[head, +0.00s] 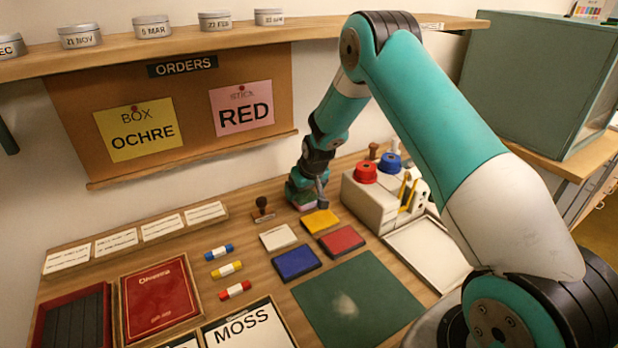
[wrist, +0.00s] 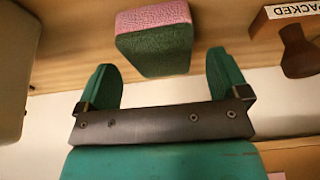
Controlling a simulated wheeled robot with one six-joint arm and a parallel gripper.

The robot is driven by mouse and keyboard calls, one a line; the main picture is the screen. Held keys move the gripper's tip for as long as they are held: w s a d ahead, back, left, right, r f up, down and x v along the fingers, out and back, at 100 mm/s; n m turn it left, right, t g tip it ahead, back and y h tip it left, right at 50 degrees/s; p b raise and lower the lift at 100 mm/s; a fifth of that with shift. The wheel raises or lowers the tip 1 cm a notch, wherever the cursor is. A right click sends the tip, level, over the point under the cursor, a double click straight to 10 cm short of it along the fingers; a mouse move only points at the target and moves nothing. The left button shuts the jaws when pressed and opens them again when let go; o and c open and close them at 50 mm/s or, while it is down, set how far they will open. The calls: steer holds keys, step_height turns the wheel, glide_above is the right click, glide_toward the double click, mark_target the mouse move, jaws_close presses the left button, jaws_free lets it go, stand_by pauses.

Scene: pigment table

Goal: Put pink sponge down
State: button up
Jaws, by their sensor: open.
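The sponge (wrist: 155,45), a block with a pink layer and a dark green layer, sits on the wooden table in the wrist view, its pink side toward the tabletop. My gripper (wrist: 160,62) is open, with one green finger to each side of the sponge's near end and a visible gap on both sides. In the head view my gripper (head: 306,190) is low at the back of the table, and only a small pink edge of the sponge (head: 301,206) shows under it; the rest is hidden.
A wooden stamp (head: 262,210) stands just left of my gripper; a stamp and a PACKED label (wrist: 293,10) show in the wrist view. A white box with red and blue knobs (head: 375,200) is close on the right. Coloured pads, including a white one (head: 278,237), lie in front.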

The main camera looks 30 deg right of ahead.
steer(key=v, duration=0.9)
steer(key=s+a+r+n+g+y, duration=0.1)
steer(key=s+a+r+n+y, duration=0.2)
steer(key=s+a+r, duration=0.9)
steer(key=s+a+r+n+g, duration=0.1)
steer(key=s+a, duration=0.2)
steer(key=s, duration=0.4)
steer(key=s+a+r+n+g, duration=0.1)
steer(key=s+a+r, duration=0.1)
steer(key=s, duration=0.6)
steer(key=s+a+r+n+g+y, duration=0.1)
steer(key=s+a, duration=0.3)
steer(key=s, duration=0.4)
steer(key=shift+r+n+g+b, duration=0.3)
steer(key=shift+r+n+b, duration=0.15)
steer(key=shift+r+n, duration=0.2)
steer(key=shift+s+d, duration=0.1)
steer(key=shift+d, duration=0.05)
